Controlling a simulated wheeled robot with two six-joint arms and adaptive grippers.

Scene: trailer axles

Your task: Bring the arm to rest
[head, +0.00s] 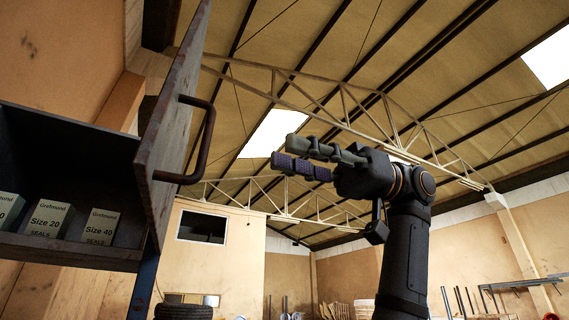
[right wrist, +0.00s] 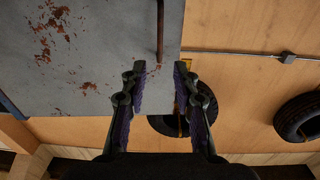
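My right gripper (head: 286,153) is raised in the middle of the head view, its purple-padded fingers pointing left. In the right wrist view its fingers (right wrist: 160,72) are spread apart with nothing between the pads. The open grey cabinet door (head: 177,120) stands to the left of it, with a dark bar handle (head: 207,140). In the right wrist view the rust-spotted door (right wrist: 95,60) and the handle (right wrist: 160,30) lie ahead of the fingers. In the head view a gap shows between fingertips and handle. My left gripper is not in view.
The cabinet (head: 70,250) at the left holds seal boxes marked Size 20 (head: 48,219) and Size 40 (head: 100,227). A tyre (head: 183,312) shows at the bottom edge. Tyres also show against the wall in the right wrist view (right wrist: 297,118).

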